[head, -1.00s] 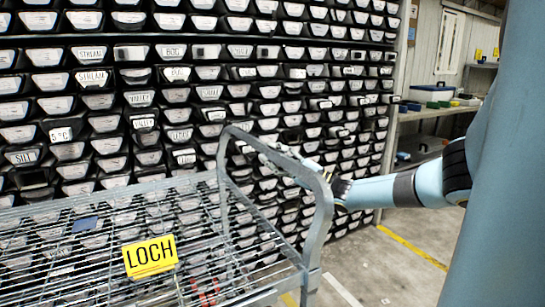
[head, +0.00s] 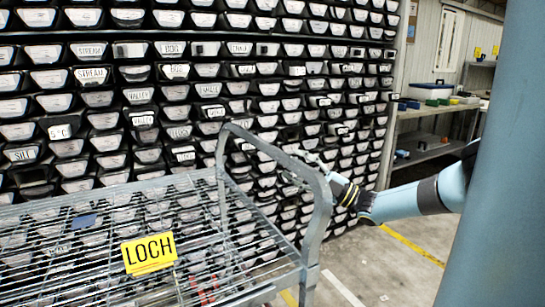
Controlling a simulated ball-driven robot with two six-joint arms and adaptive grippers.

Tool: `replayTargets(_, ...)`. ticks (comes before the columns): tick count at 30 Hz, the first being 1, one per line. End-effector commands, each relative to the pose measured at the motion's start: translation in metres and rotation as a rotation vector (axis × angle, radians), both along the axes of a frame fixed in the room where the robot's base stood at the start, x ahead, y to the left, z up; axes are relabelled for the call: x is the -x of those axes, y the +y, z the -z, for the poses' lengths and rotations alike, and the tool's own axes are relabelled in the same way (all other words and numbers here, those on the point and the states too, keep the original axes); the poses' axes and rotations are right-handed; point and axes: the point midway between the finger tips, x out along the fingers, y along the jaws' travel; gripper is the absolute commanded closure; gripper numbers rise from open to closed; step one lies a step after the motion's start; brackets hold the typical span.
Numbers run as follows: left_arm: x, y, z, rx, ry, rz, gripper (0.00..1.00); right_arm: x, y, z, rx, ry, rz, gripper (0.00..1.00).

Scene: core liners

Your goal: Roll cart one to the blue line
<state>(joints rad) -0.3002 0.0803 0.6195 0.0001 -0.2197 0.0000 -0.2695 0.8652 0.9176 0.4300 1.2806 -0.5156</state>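A grey wire-shelf cart (head: 90,210) with a bent tube handle (head: 262,140) fills the lower left of the head view. A yellow sign reading LOCH (head: 149,252) sits on it; I see no cart number. My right gripper (head: 312,160) is at the handle's upper right bend, reached from the right. Its fingers are small and overlap the handle, so I cannot tell whether they grip it. My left gripper is out of view. No blue line shows in view.
A wall of black bins with white labels (head: 150,98) stands close behind the cart. Yellow (head: 412,244) and white (head: 342,287) lines mark the floor at right. A shelf bench (head: 437,110) with boxes stands at the back right. Some floor is open between.

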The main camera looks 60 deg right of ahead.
Motion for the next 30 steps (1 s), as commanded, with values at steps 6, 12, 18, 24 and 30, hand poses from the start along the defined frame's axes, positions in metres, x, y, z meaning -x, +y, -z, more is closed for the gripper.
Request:
replayTargets(6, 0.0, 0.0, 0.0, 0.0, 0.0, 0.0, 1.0, 0.031, -0.004, 0.014, 0.0, 0.0, -0.001, 0.53)
replayTargets(12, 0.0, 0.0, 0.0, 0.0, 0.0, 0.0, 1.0, 0.039, -0.005, 0.017, -0.001, -0.002, -0.002, 0.53)
replayTargets(18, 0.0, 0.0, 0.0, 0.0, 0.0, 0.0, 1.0, 0.039, -0.005, 0.017, -0.001, -0.002, -0.002, 0.53)
replayTargets(24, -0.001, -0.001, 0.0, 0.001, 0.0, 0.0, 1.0, 0.039, -0.005, 0.017, -0.001, -0.002, -0.002, 0.53)
replayTargets(30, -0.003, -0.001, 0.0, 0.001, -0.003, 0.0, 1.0, 0.039, -0.005, 0.017, 0.0, -0.001, -0.002, 0.53)
